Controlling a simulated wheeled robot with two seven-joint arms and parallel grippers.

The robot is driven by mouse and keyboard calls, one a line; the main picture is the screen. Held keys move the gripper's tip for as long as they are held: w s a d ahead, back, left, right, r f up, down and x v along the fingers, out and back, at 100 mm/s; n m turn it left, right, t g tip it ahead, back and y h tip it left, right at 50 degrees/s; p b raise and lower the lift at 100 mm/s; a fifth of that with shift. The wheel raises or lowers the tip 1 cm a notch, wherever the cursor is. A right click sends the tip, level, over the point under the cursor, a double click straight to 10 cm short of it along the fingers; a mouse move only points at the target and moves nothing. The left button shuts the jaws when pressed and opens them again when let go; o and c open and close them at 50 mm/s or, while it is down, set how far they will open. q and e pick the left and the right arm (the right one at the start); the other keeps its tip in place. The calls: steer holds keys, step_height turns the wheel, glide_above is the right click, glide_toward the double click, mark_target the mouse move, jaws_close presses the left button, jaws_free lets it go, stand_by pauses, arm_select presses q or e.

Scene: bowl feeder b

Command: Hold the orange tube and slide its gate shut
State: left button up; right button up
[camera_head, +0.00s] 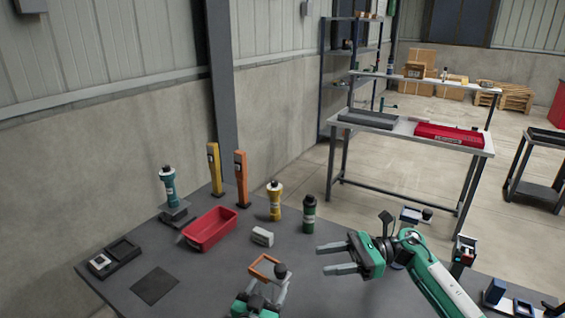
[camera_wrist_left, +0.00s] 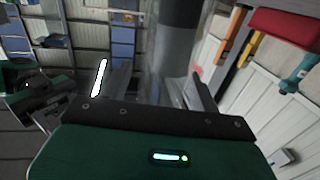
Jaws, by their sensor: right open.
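A tall orange upright (camera_head: 240,178) stands near the back edge of the table; no gate can be made out on it. A clear grey tube with a dark section (camera_wrist_left: 176,55) stands between my left gripper's fingers (camera_wrist_left: 160,88) in the left wrist view. In the head view my left gripper (camera_head: 265,286) is low at the front, beside a dark round knob (camera_head: 280,270) and an orange square frame (camera_head: 262,268). Whether its fingers touch the tube is unclear. My right gripper (camera_head: 335,258) is open and empty, right of the frame, fingers pointing left.
A red tray (camera_head: 210,230), a yellow-orange upright (camera_head: 214,168), a teal bottle (camera_head: 168,187), a yellow bottle (camera_head: 275,202), a green bottle (camera_head: 309,214) and a pale grey block (camera_head: 262,236) occupy the table. A dark square mat (camera_head: 154,286) lies at the front left.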

arm_select(q)
steer(key=p+v, duration=0.2)
steer(key=v, duration=1.8)
